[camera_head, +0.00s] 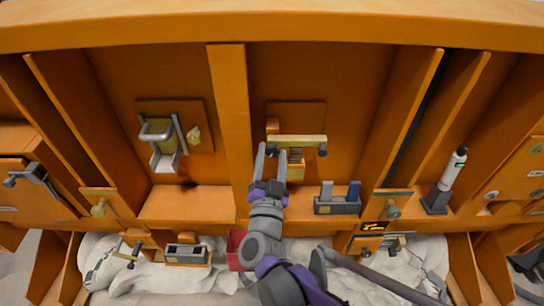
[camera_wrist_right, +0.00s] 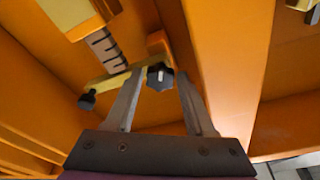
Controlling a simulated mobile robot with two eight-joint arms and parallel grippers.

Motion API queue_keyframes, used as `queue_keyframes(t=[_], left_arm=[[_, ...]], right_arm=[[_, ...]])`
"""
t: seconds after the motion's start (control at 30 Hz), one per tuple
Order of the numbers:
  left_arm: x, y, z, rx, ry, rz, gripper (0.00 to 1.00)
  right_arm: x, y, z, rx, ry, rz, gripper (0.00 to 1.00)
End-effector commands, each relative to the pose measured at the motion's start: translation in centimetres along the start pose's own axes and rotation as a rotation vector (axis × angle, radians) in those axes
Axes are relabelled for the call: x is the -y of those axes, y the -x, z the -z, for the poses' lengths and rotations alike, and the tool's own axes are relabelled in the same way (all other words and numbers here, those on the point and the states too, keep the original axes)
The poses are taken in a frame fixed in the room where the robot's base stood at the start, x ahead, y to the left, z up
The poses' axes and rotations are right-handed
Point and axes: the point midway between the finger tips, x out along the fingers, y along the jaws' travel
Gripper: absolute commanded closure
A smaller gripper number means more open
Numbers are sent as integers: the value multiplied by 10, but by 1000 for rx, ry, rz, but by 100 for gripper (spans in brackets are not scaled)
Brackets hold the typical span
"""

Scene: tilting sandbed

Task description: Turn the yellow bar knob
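A pale yellow bar (camera_head: 297,140) with dark round ends is mounted across a wooden plate on the orange back panel. In the right wrist view the yellow bar (camera_wrist_right: 110,80) runs slanting, with a black knob at each end. My right gripper (camera_head: 271,158) is open, its two fingers apart and reaching up to the bar's left end. In the wrist view the right gripper (camera_wrist_right: 160,82) has one black knob between its fingertips, and the left finger overlaps the bar. I cannot tell whether they touch. My left gripper is not in view.
A grey handle latch (camera_head: 158,133) is left on the panel. A switch block (camera_head: 338,206) and a white bottle (camera_head: 455,170) stand on the shelf to the right. An orange upright post (camera_head: 229,120) is close left of the gripper. A red box (camera_head: 236,248) sits below.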

Motion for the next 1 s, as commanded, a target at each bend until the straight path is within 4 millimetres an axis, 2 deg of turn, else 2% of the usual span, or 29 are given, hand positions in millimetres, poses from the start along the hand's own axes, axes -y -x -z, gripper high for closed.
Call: queue_keyframes(t=[0.17,0.4,0.6,0.73,1.0], left_arm=[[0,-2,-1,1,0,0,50],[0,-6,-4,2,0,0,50],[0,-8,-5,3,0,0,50],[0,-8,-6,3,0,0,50],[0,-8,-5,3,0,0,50]], right_arm=[[1,20,-1,2,-2,2,46],[1,69,-1,2,-3,3,46],[0,99,0,1,-2,1,46],[0,106,0,1,-1,1,46],[0,108,0,0,0,0,46]])
